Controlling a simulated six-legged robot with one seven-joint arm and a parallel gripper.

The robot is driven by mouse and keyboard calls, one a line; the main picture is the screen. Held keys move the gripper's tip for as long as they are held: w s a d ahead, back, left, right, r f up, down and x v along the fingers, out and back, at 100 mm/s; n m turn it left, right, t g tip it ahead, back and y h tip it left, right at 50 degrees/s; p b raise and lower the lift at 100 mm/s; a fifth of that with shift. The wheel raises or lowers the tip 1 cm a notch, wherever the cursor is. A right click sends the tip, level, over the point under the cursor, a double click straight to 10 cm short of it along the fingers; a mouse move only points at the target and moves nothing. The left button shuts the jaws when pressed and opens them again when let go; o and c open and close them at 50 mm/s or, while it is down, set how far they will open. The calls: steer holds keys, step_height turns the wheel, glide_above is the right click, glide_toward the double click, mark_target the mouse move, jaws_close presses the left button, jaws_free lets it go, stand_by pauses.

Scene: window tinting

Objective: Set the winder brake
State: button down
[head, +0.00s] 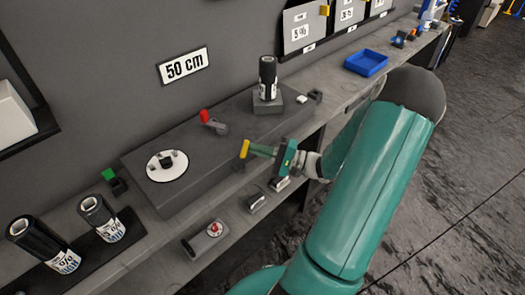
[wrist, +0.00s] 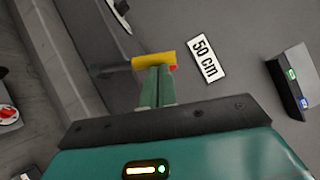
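A grey winder block (head: 205,150) lies along the bench. A lever with a yellow grip (head: 244,149) is at its front edge; in the wrist view the yellow grip (wrist: 153,58) lies crosswise at my fingertips, with a dark rod running left. A red-knobbed lever (head: 204,116) stands on the block's top. No label shows which lever is the brake. My gripper (head: 262,150) reaches in from the right. Its green fingers (wrist: 157,86) are together, with nothing visible between them. Their tips are at the yellow grip; contact is hard to tell.
A white disc (head: 167,166) sits on the block's left part. A black roll (head: 267,78) stands toward its right end. More black rolls (head: 97,215) stand at left. A "50 cm" sign (head: 183,66) is on the wall. A blue tray (head: 366,62) sits farther right.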

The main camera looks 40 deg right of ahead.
steer(key=shift+a+r+n+g+h, duration=0.2)
steer(key=shift+a+r+n+g, duration=0.2)
steer(key=shift+a+n, duration=0.2)
steer(key=shift+a+r+n+g+h, duration=0.25)
steer(key=shift+a+n+g, duration=0.2)
steer(key=shift+n, duration=0.25)
steer(key=w+d+v, duration=0.1)
steer(key=d+v, duration=0.1)
steer(key=v, duration=1)
steer(key=shift+d+f, duration=0.35)
steer(key=shift+d, duration=0.05)
